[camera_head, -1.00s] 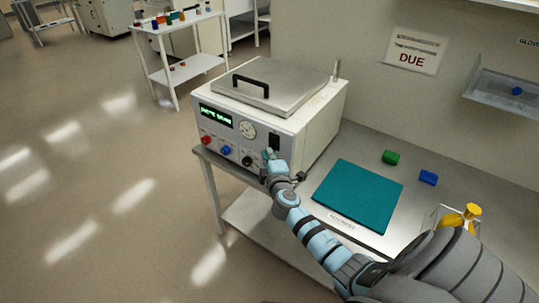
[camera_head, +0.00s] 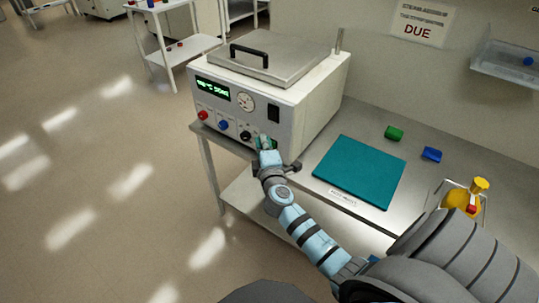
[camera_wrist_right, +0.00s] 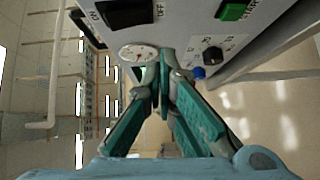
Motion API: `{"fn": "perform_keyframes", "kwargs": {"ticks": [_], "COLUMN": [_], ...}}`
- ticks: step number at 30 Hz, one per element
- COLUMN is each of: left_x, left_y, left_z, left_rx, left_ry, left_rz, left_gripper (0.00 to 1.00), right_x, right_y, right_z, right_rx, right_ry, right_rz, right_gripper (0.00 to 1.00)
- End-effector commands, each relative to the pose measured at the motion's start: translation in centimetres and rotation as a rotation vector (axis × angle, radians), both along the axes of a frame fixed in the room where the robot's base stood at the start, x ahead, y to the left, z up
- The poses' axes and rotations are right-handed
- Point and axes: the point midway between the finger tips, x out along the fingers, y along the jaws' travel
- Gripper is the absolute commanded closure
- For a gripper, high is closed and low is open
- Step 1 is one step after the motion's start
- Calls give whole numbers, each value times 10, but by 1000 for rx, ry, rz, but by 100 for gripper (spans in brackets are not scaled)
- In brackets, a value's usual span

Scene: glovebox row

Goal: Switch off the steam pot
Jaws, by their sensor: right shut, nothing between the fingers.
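The steam pot (camera_head: 318,112) is a pale box with a metal lid and black handle, standing on the metal bench. Its front carries a lit green display (camera_head: 212,89), a round gauge (camera_head: 246,101) and a black rocker switch (camera_head: 273,114). In the right wrist view the switch (camera_wrist_right: 125,12) shows between ON and OFF labels; which side is pressed is unclear. My right gripper (camera_head: 264,142) is shut and empty, just below the switch at the panel's lower right. In the wrist view its fingertips (camera_wrist_right: 165,58) meet near the gauge. My left gripper is out of view.
A teal mat (camera_head: 360,171), green block (camera_head: 394,133), blue block (camera_head: 432,154) and yellow flask (camera_head: 462,199) sit to the right.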

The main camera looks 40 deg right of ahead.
Motion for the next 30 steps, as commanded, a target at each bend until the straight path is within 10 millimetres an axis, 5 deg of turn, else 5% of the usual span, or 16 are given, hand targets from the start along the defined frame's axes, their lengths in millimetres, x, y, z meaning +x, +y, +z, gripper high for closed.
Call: {"fn": "perform_keyframes", "kwargs": {"ticks": [6, 12, 30], "left_x": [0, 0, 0], "left_y": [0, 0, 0], "left_z": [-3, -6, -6], "left_rx": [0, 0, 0], "left_ry": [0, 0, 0], "left_rz": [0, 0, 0], "left_gripper": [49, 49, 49], "right_x": [-46, -68, -71], "right_y": [22, 34, 36], "right_z": [-7, -9, -8], "right_rx": [2, 0, 0], "right_ry": [0, -1, -2], "right_rz": [0, 0, 0], "right_gripper": [100, 100, 100]}}
